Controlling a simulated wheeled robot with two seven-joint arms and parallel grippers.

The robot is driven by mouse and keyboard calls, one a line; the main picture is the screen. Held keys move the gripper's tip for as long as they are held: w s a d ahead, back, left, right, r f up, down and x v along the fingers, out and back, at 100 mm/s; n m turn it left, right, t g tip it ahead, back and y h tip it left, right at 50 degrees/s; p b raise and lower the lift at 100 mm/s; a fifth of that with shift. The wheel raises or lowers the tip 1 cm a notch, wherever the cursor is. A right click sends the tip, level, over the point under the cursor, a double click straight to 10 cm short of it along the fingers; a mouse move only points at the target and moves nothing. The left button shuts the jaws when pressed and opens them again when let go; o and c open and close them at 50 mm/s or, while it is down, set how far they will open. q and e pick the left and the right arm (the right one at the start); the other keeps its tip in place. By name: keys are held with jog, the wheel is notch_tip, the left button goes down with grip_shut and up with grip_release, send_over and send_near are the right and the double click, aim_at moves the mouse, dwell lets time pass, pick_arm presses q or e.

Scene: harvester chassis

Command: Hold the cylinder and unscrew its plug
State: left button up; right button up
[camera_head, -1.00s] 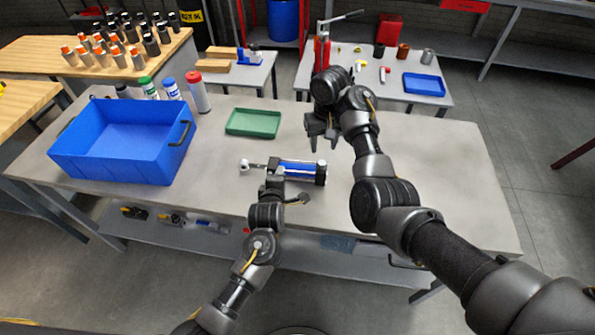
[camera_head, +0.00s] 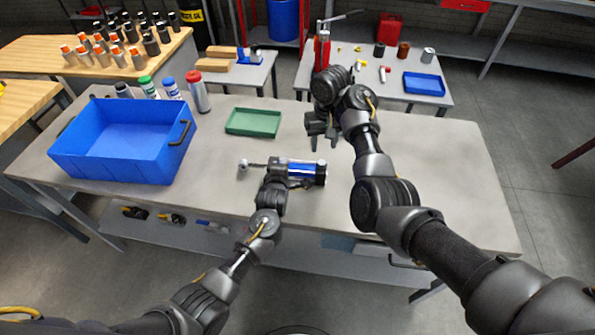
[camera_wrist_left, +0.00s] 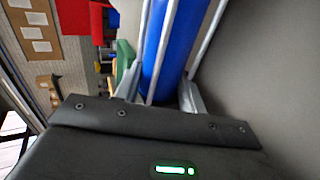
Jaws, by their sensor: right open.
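The cylinder (camera_head: 302,169), blue with silver rods and dark end caps, lies roughly level at the middle of the grey workbench, its rod end to the left. I cannot make out the plug. My left gripper (camera_head: 277,168) is at the cylinder's left part, coming from the front. In the left wrist view, the blue barrel (camera_wrist_left: 176,45) runs between the two fingers (camera_wrist_left: 160,92); whether they press on it is unclear. My right gripper (camera_head: 321,130) is open and empty, pointing down behind and above the cylinder's right end.
A blue bin (camera_head: 125,160) stands on the left of the workbench (camera_head: 450,165), with several bottles behind it. A green tray (camera_head: 253,123) lies behind the cylinder. The bench's right side is clear apart from my right arm.

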aim_at(322, 162)
pick_arm(q)
grip_shut()
pick_arm(e)
jog(key=m, duration=0.6)
jog(key=shift+w+d, duration=0.1)
jog(key=m, duration=0.7)
jog(key=shift+r, duration=0.1)
jog(key=m, duration=0.3)
jog(key=shift+m, duration=0.3)
jog(key=m, duration=0.6)
jog(key=shift+m, duration=0.3)
jog(key=m, duration=0.4)
jog(key=shift+m, duration=0.3)
jog(key=m, duration=0.3)
jog(key=shift+m, duration=0.4)
jog(key=shift+f, duration=4.15)
